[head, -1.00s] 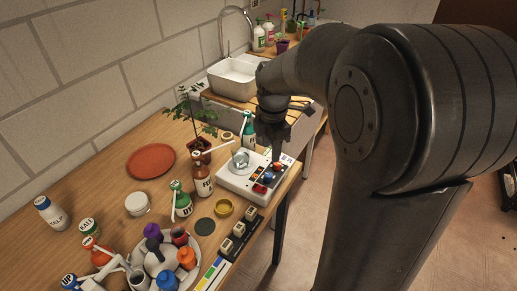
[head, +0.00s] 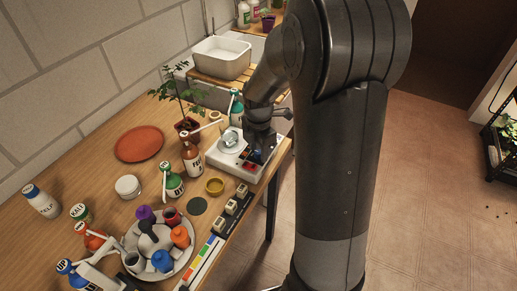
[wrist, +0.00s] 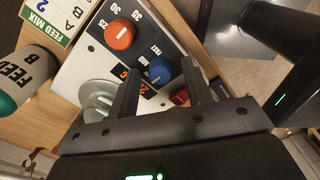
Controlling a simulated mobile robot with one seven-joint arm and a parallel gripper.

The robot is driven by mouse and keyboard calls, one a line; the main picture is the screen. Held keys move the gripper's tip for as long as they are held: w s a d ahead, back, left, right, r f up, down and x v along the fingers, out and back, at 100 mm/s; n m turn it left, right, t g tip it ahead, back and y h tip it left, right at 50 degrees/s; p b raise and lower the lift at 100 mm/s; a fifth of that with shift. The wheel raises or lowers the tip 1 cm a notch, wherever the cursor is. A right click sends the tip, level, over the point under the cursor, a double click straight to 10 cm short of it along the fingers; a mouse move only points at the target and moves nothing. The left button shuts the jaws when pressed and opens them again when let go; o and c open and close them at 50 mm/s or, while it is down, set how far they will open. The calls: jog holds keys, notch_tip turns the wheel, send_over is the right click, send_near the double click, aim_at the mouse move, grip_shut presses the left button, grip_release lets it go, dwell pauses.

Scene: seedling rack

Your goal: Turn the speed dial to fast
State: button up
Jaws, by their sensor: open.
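The speed dial, a blue knob (wrist: 161,73) with a pale pointer line, is on the white panel of the device (wrist: 90,70). Small lettering beside it seems to include "FAST"; the exact setting is hard to read. My gripper (wrist: 160,66) is open, one finger on each side of the blue knob. I cannot tell whether either finger touches it. In the head view my gripper (head: 257,150) is down at the right end of the white device (head: 222,160) and hides most of its controls.
An orange knob (wrist: 119,34) marked 25, 30, 35 sits beside the blue one. A red switch (wrist: 180,97) lies close to the right finger. A clear vessel (head: 230,139) stands on the device. Bottles, a potted seedling (head: 187,126) and a round tray (head: 187,254) crowd the bench.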

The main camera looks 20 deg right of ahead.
jog(key=shift+f, duration=0.15)
jog(key=shift+c, duration=0.4)
grip_shut()
jog(key=shift+m, duration=0.3)
jog(key=m, duration=1.5)
jog(key=shift+a, duration=0.1)
jog(key=m, duration=0.6)
jog(key=shift+m, duration=0.4)
